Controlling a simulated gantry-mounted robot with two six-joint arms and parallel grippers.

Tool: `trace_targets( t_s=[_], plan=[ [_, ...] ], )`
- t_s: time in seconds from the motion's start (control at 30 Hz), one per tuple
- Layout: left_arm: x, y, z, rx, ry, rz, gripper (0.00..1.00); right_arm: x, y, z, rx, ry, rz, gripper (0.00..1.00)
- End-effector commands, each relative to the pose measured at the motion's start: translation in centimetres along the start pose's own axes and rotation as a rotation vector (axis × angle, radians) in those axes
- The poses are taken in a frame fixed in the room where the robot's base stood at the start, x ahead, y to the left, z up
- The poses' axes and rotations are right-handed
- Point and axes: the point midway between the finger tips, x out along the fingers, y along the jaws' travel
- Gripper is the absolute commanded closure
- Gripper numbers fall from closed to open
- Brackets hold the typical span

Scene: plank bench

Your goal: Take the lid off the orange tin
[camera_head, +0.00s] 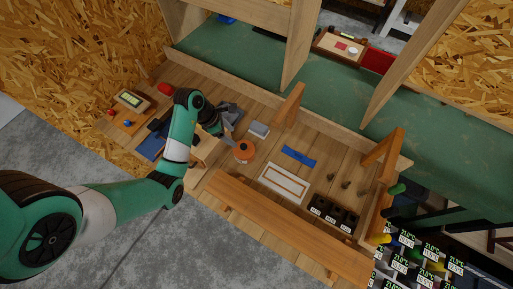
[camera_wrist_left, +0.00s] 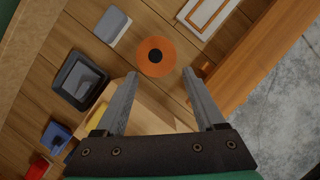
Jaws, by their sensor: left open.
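The orange tin (camera_head: 244,152) stands on the plank bench, near its middle-left part. In the left wrist view its round orange top (camera_wrist_left: 156,57) shows from above, with a dark disc at the centre. I cannot tell lid from body there. My left gripper (camera_head: 229,141) is right beside the tin in the head view. In the left wrist view the left gripper (camera_wrist_left: 160,73) is open, its two grey fingers apart with the tin's top between and just beyond their tips. Nothing is held. My right gripper is not in view.
A grey-white block (camera_head: 259,130) lies close behind the tin. A white frame (camera_head: 284,184) and a blue strip (camera_head: 298,156) lie to its right. Dark boxes (camera_head: 333,213) stand further right. A wooden rail (camera_head: 290,228) runs along the front. Left are a dark tray (camera_wrist_left: 80,80) and a blue block (camera_wrist_left: 55,137).

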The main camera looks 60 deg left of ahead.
Motion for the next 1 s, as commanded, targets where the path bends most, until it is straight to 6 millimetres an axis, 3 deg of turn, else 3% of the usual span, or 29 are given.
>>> trace_targets(
  t_s=[0.17, 0.43, 0.73, 1.0],
  plan=[
    [0.3, 0.4, -0.1, -0.008, -0.004, 0.006, 0.29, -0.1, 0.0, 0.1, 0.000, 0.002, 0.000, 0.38],
    [5.2, 0.4, -0.1, -0.005, -0.005, 0.005, 0.29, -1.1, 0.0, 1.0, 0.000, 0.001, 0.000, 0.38],
    [6.9, 0.6, -0.2, -0.006, -0.006, 0.007, 0.29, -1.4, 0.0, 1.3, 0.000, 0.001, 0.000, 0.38],
    [11.1, 1.0, -0.7, -0.004, -0.005, 0.006, 0.29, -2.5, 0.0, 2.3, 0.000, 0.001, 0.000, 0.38]
  ],
)
